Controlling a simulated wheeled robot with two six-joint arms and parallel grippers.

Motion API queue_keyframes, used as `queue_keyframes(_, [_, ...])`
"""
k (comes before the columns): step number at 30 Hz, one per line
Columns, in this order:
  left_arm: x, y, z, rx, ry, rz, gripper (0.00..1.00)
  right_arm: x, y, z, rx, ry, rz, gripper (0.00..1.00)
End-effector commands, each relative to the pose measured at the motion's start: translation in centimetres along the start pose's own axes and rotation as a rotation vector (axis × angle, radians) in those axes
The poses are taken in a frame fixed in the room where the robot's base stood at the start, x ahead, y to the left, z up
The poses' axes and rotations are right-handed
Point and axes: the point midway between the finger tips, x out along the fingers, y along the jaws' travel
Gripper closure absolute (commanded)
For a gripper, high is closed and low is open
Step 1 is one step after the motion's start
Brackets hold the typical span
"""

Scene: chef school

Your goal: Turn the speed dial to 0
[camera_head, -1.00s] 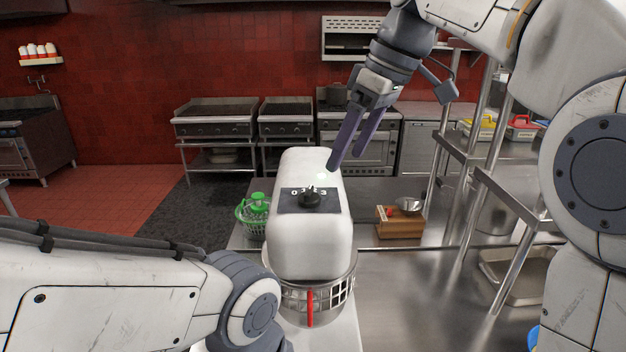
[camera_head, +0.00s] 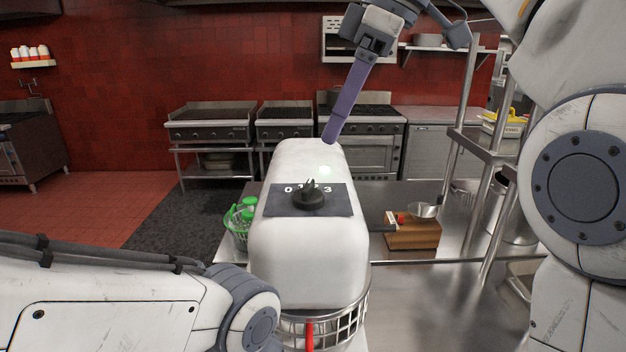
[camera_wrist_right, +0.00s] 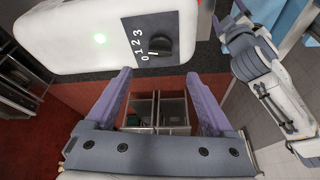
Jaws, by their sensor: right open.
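The speed dial (camera_head: 311,198) is a black knob on a dark panel (camera_head: 343,206) on top of a white stand mixer (camera_head: 306,262). White numbers 0 to 3 run along the panel; the knob partly hides the middle ones in the head view. The dial (camera_wrist_right: 158,47) and all four numbers also show in the right wrist view; its exact setting is unclear. My right gripper (camera_head: 332,138) is at the mixer's far end, fingers overlapping in the head view. In the wrist view it (camera_wrist_right: 158,77) is open and empty, apart from the dial.
A green-lidded basket (camera_head: 240,222) stands left of the mixer. Steel shelving (camera_head: 485,215) rises further right. Stoves line the back wall.

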Motion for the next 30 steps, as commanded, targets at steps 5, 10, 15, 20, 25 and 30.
queue_keyframes(5, [1.3,-0.1,0.1,-0.002,0.0,0.0,0.12,3.3,-0.1,0.2,0.0,-0.002,-0.004,0.12])
queue_keyframes(10, [2.0,-0.1,0.1,-0.002,0.0,0.0,0.12,6.4,-0.1,0.1,0.001,-0.002,-0.003,0.12])
queue_keyframes(15, [2.2,-0.2,0.1,-0.001,0.0,0.0,0.12,8.6,-0.1,0.1,0.002,-0.002,-0.001,0.12])
queue_keyframes(20, [2.2,-0.2,0.1,-0.001,0.0,0.0,0.12,9.5,-0.1,0.1,0.002,-0.001,0.0,0.12])
queue_keyframes(25, [2.2,-0.2,0.1,-0.001,0.0,0.0,0.12,9.6,0.0,0.1,0.002,0.0,0.002,0.12])
queue_keyframes(30, [2.2,-0.2,0.1,-0.001,0.0,0.0,0.12,9.6,0.0,0.1,0.003,0.0,0.001,0.39])
